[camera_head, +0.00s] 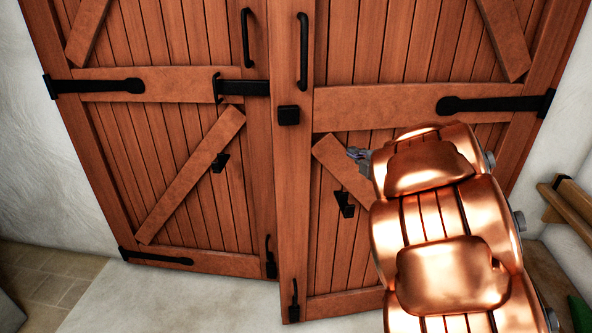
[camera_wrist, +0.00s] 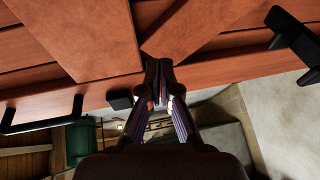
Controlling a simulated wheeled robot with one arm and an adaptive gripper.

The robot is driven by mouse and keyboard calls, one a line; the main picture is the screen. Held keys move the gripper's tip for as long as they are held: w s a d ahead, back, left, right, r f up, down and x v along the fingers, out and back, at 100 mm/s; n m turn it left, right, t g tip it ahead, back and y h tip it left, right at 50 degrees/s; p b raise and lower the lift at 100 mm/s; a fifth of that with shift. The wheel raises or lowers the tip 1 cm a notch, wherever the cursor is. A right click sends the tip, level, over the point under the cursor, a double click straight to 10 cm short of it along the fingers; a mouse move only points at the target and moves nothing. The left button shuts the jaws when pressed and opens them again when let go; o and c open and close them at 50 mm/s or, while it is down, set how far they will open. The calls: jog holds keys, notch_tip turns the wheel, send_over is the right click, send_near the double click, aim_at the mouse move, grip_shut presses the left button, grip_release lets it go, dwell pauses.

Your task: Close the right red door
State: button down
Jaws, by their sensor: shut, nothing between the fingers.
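The right red door (camera_head: 345,104) is a red-brown plank door with a black handle (camera_head: 303,50) and a black hinge strap at its right edge. Its free left edge stands out toward me from the left door (camera_head: 175,35), with its lower corner nearer, so it is slightly ajar. My gripper (camera_head: 358,155) is in front of its lower middle, partly hidden by my arm. In the wrist view my gripper (camera_wrist: 161,88) has its fingers together and empty, by the door boards (camera_wrist: 75,35). I cannot tell whether they touch.
A black bolt (camera_head: 245,88) sits on the left door, and a black block (camera_head: 288,115) on the right door's edge stile. White walls flank the doors. A wooden bench (camera_head: 565,210) stands at the right. In the wrist view a green container (camera_wrist: 82,142) shows beyond the door edge. Pale floor lies in front.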

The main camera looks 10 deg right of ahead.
jog(key=s+a+f+n+g+y+b, duration=0.2)
jog(key=s+a+f+n+y, duration=0.1)
jog(key=a+f+n+y, duration=0.4)
jog(key=y+p, duration=0.1)
jog(key=y, duration=0.1)
send_near(285, 159)
jog(key=w+a, duration=0.2)
jog(key=a, duration=0.2)
jog(key=shift+w+a+r+h+p, duration=0.1)
jog(key=shift+w+r+h+p, duration=0.05)
jog(key=shift+w, duration=0.45)
jog(key=shift+w+a+r+h+p, duration=0.1)
jog(key=shift+w+r+h+p, duration=0.1)
jog(key=shift+w, duration=0.4)
jog(key=shift+m, duration=0.3)
